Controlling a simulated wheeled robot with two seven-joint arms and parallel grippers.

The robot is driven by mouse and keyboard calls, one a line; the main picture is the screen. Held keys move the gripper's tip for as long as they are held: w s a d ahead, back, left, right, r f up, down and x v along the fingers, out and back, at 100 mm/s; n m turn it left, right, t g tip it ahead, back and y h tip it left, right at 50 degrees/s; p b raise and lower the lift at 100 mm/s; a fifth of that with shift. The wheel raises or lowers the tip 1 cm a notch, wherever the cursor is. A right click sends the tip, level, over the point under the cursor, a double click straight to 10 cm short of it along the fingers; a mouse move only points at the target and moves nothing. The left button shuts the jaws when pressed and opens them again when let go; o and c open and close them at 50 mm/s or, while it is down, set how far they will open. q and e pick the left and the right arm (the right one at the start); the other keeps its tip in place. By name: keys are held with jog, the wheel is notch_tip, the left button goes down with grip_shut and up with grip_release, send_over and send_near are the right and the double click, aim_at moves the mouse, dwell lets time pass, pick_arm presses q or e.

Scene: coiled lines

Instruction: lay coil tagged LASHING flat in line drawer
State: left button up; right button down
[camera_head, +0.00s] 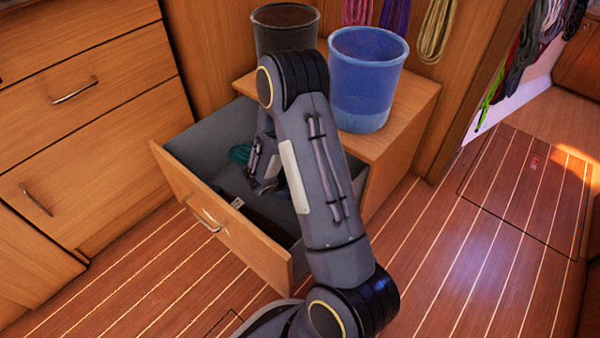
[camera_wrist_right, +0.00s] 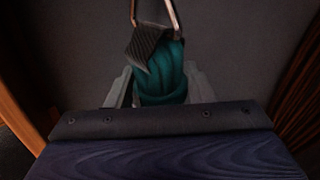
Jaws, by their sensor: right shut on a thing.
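The open drawer (camera_head: 183,190) is grey inside with a wooden front. My right arm reaches down into it, and my right gripper (camera_head: 258,172) is inside the drawer's walls, partly hidden by the arm. A teal coil (camera_head: 240,153) shows beside the gripper. In the right wrist view, the gripper (camera_wrist_right: 160,92) is shut on the teal coil (camera_wrist_right: 163,70), with a finger on each side. A dark ribbed strap and a copper-coloured loop are at its top. I cannot read any LASHING tag, nor tell whether the coil touches the drawer floor. My left gripper is out of view.
A small white label (camera_head: 238,202) shows on something dark inside the drawer's front. A blue bucket (camera_head: 366,85) and a dark bucket (camera_head: 284,30) stand on the cabinet top. Coiled lines (camera_head: 437,28) hang behind.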

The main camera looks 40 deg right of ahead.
jog(key=shift+f, duration=4.2)
jog(key=c, duration=0.6)
grip_release()
notch_tip(320, 180, up, 20)
jog(key=shift+f, duration=0.15)
notch_tip(320, 180, up, 11)
jog(key=p, duration=1)
jog(key=shift+f, duration=0.15)
